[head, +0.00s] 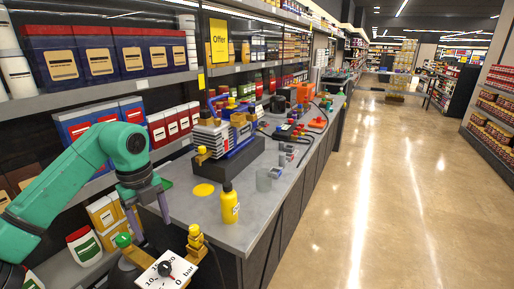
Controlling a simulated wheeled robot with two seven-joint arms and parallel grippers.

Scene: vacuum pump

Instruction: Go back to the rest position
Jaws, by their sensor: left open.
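My left arm is green and comes in from the left. My left gripper (149,220) hangs with its grey fingers apart over the near left edge of the counter. Nothing shows between the fingers. The vacuum pump (222,137), blue, grey and yellow, stands on a dark base on the counter, beyond and to the right of the gripper. A white dial gauge (180,277) with yellow fittings is close in front, just below the gripper. My right gripper is not in view.
Small fittings and tools lie further back. Stocked shelves (110,95) line the left. The floor (375,200) at right is clear.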

